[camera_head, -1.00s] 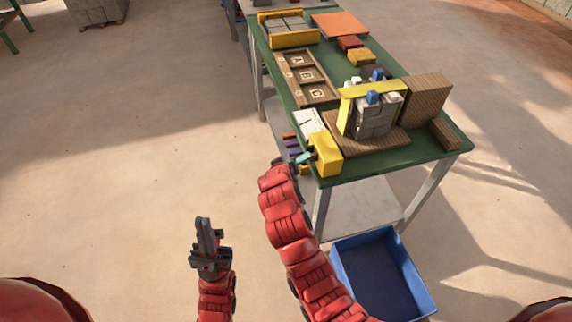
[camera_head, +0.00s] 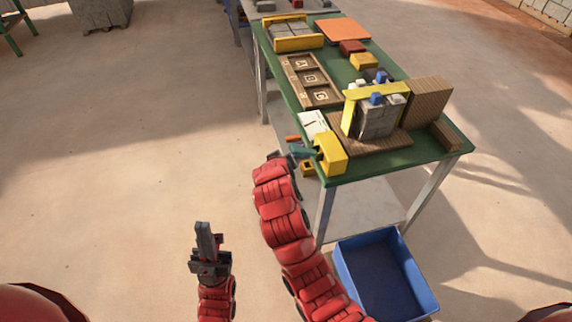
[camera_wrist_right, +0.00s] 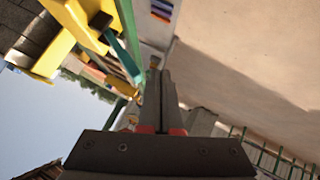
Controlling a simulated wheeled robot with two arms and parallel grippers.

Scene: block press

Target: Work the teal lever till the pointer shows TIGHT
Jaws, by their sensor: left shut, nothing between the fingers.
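The teal lever (camera_head: 301,150) sticks out to the left from the yellow housing (camera_head: 330,153) at the table's near left corner. In the right wrist view the lever (camera_wrist_right: 123,52) runs from a dark hub on the yellow frame toward my fingertips. My right gripper (camera_wrist_right: 160,75) has its fingers close together beside the lever's end; contact cannot be told. In the head view the right gripper is small and mostly hidden beyond my red arm. My left gripper (camera_head: 204,228) is shut and empty over the floor. I cannot make out the pointer or the word TIGHT.
The press (camera_head: 376,120) with grey blocks stands on a brown board on the green table (camera_head: 420,152). A lettered wooden tray (camera_head: 310,80) and a white plate (camera_head: 312,122) lie behind the housing. A blue bin (camera_head: 385,275) stands on the floor. The floor left of the table is clear.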

